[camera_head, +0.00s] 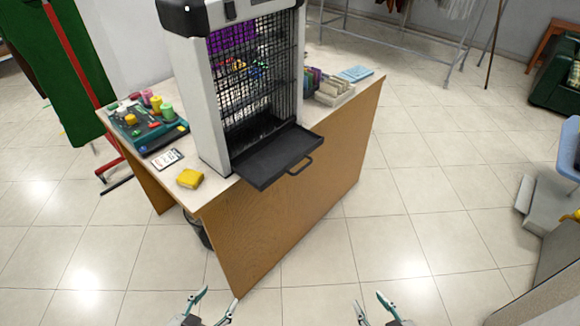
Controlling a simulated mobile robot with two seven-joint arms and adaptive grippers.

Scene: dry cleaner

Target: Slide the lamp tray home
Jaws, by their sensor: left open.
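The lamp tray (272,158) is a flat black tray with a loop handle (300,166) on its front edge. It sticks out from the bottom of a white and black lamp unit (213,110) with a wire grille front, over the table edge. My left gripper (212,303) is open and empty at the bottom of the view, in front of the table and well apart from the tray. My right gripper (372,303) is at the bottom right of it, fingers spread and empty, also apart from the tray.
The unit stands on a wooden table (285,220). A yellow sponge (190,179), a card (167,159) and a teal case with spools (150,135) lie left of it. A box of cards (333,92) stands right.

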